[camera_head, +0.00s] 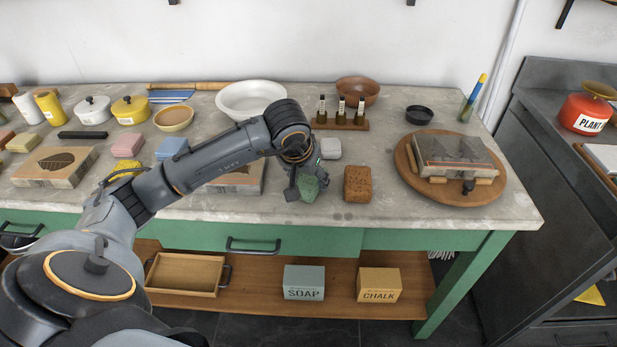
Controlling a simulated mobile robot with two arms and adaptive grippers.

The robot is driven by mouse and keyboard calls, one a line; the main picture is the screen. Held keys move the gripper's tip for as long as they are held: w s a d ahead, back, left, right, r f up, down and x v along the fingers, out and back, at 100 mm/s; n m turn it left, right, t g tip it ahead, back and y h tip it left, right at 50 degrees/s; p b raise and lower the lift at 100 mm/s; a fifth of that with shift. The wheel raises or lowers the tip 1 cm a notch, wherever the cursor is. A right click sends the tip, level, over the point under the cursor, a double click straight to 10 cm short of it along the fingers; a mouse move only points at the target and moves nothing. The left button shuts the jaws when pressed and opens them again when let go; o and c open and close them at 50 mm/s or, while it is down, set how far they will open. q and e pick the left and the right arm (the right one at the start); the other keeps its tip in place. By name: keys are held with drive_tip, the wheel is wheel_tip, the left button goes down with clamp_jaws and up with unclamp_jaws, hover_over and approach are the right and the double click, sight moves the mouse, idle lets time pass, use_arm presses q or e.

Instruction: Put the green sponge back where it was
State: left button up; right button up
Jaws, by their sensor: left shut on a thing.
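The green sponge (309,189) is in the jaws of my left gripper (304,176), over the front middle of the grey stone worktop (420,212). My left gripper is shut on it and points down. I cannot tell whether the sponge touches the worktop. A brown sponge-like block (357,184) lies just right of it, and a small grey block (330,148) lies behind it. My right gripper is not in view.
A litho stone on a round wooden board (408,181) is at the right. Another stone slab (245,178) is partly hidden under my arm. Behind stand a white bowl (250,98) and a rack of small bottles (342,122). The right front corner is bare.

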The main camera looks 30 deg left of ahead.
use_arm(q)
drive_tip(key=o, duration=0.6)
drive_tip(key=shift+f, duration=0.15)
drive_tip(key=o, duration=0.4)
drive_tip(key=shift+r, duration=0.25)
drive_tip(key=v, duration=1.2)
drive_tip(key=shift+f, duration=0.1)
